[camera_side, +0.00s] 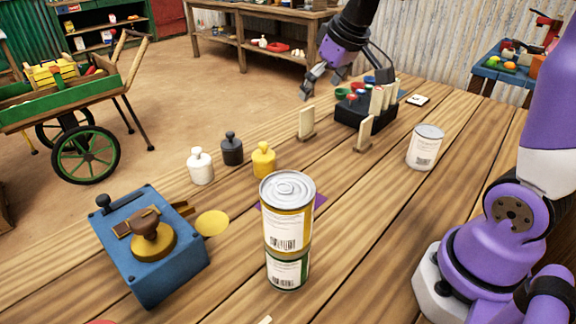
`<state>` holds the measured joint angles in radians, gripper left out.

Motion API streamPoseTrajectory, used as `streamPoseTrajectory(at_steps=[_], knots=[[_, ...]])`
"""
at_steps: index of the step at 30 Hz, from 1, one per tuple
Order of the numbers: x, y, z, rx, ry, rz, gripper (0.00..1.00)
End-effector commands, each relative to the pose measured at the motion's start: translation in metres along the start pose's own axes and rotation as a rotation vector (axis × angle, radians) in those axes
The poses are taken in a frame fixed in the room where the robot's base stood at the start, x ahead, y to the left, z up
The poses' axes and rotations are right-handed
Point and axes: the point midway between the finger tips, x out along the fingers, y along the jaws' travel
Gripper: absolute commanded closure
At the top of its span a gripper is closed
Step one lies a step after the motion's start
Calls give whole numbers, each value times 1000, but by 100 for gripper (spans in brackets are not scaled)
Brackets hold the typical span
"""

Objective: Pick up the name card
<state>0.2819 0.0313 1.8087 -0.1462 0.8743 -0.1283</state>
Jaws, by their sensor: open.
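No card with a readable name shows, so I cannot tell for sure which thing is the name card. A small white card with a dark mark (418,99) lies flat on the table at the back right. Two cream upright plates, a left one (307,122) and a right one (362,133), stand in front of a black holder (352,113). My gripper (312,88) is open and empty. It is at the back, left of the black holder and behind the left plate in the picture. Its height above the table is hard to tell.
The black holder bears coloured round pieces and cream slabs. A white can (424,148) stands at right. Two stacked cans (287,225) stand in front. White (201,167), black (232,150) and yellow (263,160) weights and a blue balance (150,250) are at left.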

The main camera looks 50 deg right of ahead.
Motion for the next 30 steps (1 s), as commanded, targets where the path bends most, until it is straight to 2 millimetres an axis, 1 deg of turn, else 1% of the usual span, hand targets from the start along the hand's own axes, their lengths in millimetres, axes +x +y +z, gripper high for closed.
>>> streamPoseTrajectory(at_steps=[1, 3, 6, 9, 12, 14, 21, 26, 29, 30], knots=[[19, 18, -12, 10, -17, 0, 0], [42, 41, -26, 14, -25, 0, 0], [72, 71, -37, 20, -34, -2, 0], [95, 93, -40, 23, -38, -4, 0], [109, 105, -41, 23, -40, -6, 0], [116, 108, -41, 23, -40, -6, 0], [154, 108, -39, 23, -41, -7, 0], [168, 109, -39, 23, -41, -7, 0], [181, 109, -38, 23, -41, -7, 0], [188, 109, -38, 23, -41, -8, 0]])
